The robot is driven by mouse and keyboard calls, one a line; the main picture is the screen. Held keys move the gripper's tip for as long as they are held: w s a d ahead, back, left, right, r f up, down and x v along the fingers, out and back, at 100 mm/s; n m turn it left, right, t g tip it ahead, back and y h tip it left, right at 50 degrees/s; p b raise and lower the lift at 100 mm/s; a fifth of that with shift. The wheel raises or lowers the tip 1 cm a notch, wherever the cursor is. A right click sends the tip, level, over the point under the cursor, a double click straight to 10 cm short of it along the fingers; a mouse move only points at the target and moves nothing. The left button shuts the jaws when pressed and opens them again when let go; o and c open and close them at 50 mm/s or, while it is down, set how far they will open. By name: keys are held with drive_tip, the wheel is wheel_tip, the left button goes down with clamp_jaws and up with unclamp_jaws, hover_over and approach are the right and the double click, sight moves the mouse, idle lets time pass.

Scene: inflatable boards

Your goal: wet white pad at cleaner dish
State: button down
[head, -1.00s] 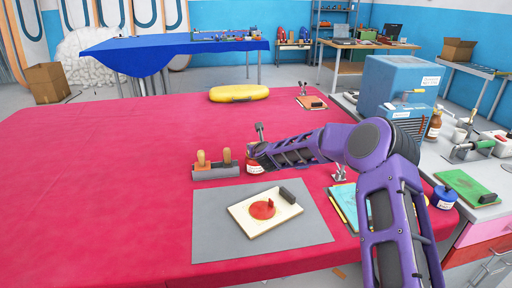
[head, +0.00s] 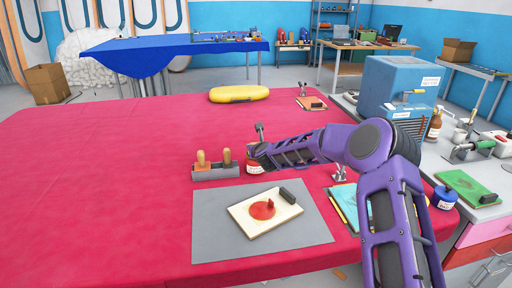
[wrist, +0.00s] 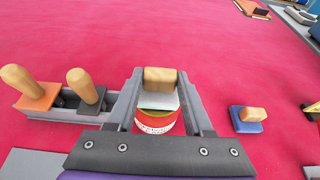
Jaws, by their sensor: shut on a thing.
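My gripper (wrist: 160,100) is shut on the wooden handle of the white pad (wrist: 158,101). The red dish with a white label, likely the cleaner dish (wrist: 155,124), is right below the pad in the wrist view, with a yellowish top partly showing. The pad overlaps the dish's opening; I cannot tell whether it touches what is inside. In the head view the dish (head: 256,168) stands on the red table, right of the pad rack, with my arm's end above it. The pad cannot be made out in the head view.
A grey rack (head: 214,173) left of the dish holds an orange pad (wrist: 38,97) and a dark pad (wrist: 87,91). A blue pad (wrist: 247,119) lies to the right. A white board (head: 246,224) with a red round patch (head: 262,210) lies on a grey mat (head: 212,248).

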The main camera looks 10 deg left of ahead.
drive_tip(key=shift+f, duration=0.2)
drive_tip(key=shift+r+p, duration=1.65)
drive_tip(key=shift+r, duration=2)
